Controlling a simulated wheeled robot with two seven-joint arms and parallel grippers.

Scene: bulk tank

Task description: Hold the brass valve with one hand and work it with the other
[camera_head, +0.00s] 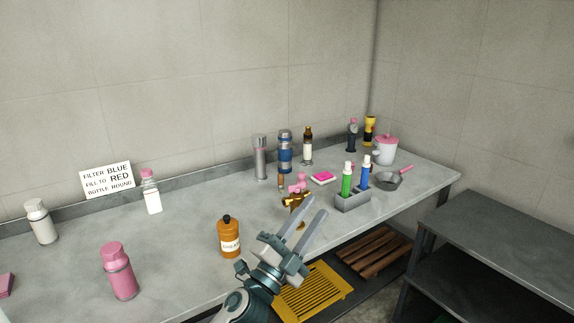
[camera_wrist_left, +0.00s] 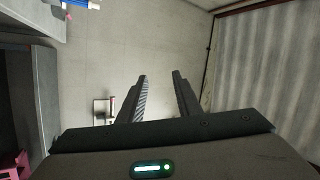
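In the left wrist view the fingers (camera_wrist_left: 160,82) also show open and empty, and the valve is not seen there. Whether the fingers touch the valve cannot be told. My right gripper is not in view.
An orange bottle (camera_head: 229,238) stands left of the valve. A grey holder (camera_head: 352,202) with green and blue bottles is to its right. A pink bottle (camera_head: 118,270), white bottles and a pan (camera_head: 387,181) share the counter. A yellow rack (camera_head: 313,291) lies below.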

